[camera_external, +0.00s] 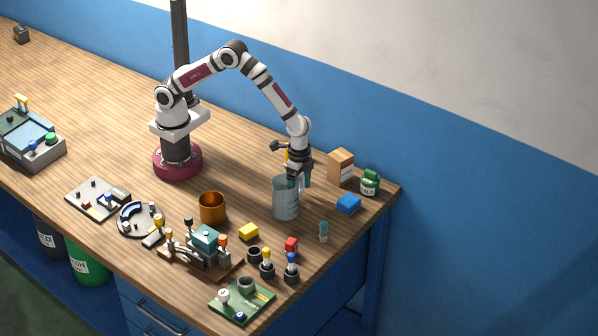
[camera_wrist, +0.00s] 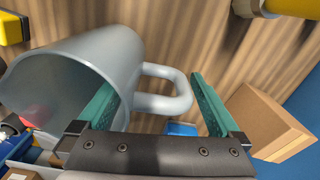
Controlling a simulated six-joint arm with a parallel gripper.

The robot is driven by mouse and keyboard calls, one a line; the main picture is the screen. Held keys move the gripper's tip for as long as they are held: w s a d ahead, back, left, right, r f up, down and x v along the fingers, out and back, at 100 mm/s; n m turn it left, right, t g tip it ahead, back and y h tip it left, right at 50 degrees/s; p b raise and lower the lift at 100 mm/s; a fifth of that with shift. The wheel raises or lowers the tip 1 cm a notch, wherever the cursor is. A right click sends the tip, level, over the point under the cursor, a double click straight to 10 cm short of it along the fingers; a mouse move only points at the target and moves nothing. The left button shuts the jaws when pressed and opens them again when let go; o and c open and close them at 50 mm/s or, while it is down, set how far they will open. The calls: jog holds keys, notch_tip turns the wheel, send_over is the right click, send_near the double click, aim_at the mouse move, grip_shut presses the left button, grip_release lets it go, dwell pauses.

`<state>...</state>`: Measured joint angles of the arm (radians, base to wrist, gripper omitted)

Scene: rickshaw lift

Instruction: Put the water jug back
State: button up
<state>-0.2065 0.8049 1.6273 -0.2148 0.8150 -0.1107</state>
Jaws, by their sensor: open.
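The water jug (camera_external: 285,200) is a pale grey-blue jug standing upright on the wooden table, right of centre. In the wrist view the jug (camera_wrist: 85,65) fills the left side, with its loop handle (camera_wrist: 180,92) pointing right. My gripper (camera_external: 297,182) is at the jug's rim and handle side, pointing down. In the wrist view my gripper (camera_wrist: 160,100) has its two teal fingers apart, with the handle between them. The left finger overlaps the jug wall in the picture; I cannot tell whether it touches.
A cardboard box (camera_external: 341,167), a green bottle (camera_external: 370,182) and a blue block (camera_external: 348,204) stand close on the right near the table edge. An orange cup (camera_external: 212,207) stands left. Several small items crowd the front. The table behind the jug is mostly clear.

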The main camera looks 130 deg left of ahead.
notch_tip(320, 180, up, 12)
jog(key=shift+s+r, duration=0.1)
jog(key=s+d+r+m, duration=0.35)
jog(key=s+r, duration=0.35)
jog(key=s, duration=0.4)
jog(key=s+d+m+y, duration=0.1)
jog(key=s+d+m, duration=0.1)
jog(key=s, duration=1.7)
jog(key=shift+s+m+y, duration=0.25)
jog(key=shift+m+y, duration=0.15)
jog(key=shift+m, duration=0.25)
